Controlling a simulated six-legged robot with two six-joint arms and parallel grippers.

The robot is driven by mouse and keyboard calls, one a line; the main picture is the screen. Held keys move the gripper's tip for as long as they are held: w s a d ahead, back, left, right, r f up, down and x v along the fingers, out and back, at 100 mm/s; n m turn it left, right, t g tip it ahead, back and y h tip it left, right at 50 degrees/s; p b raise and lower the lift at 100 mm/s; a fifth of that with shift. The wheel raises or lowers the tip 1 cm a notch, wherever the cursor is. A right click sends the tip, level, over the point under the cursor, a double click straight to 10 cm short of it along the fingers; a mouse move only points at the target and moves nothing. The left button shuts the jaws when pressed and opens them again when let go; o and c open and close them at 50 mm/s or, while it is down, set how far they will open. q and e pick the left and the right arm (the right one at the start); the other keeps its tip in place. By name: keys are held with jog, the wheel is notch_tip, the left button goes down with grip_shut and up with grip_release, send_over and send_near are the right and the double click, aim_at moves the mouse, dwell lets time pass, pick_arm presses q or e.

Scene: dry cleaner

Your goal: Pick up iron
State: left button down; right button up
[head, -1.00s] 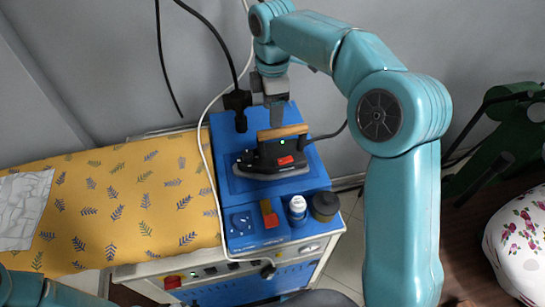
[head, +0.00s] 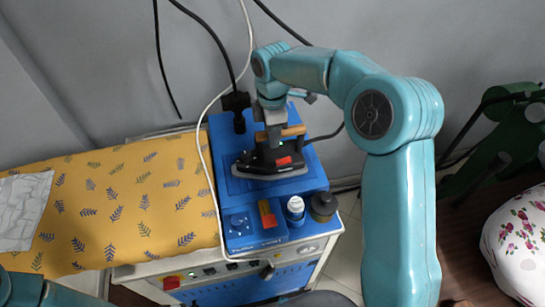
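The iron (head: 270,162) is dark with a wooden handle and a red patch. It sits on the blue top of the steam station (head: 225,195). My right gripper (head: 274,138) points down from above and its fingers are at the wooden handle, overlapping it in this view. I cannot tell whether the fingers are closed on the handle. My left arm shows only at the lower left corner, and its gripper is out of view.
A yellow leaf-patterned ironing board (head: 130,205) with a grey cloth (head: 24,208) lies to the left. A white bottle (head: 295,208) and a dark jar (head: 323,205) stand in front of the iron. Cables hang behind. A floral padded form (head: 520,240) is at the right.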

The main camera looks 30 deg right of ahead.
grip_shut()
jog(key=shift+d+r, duration=0.1)
dwell(0.9)
jog(key=shift+w+r, duration=0.1)
jog(key=shift+r, duration=0.15)
jog(key=shift+d+f, duration=0.1)
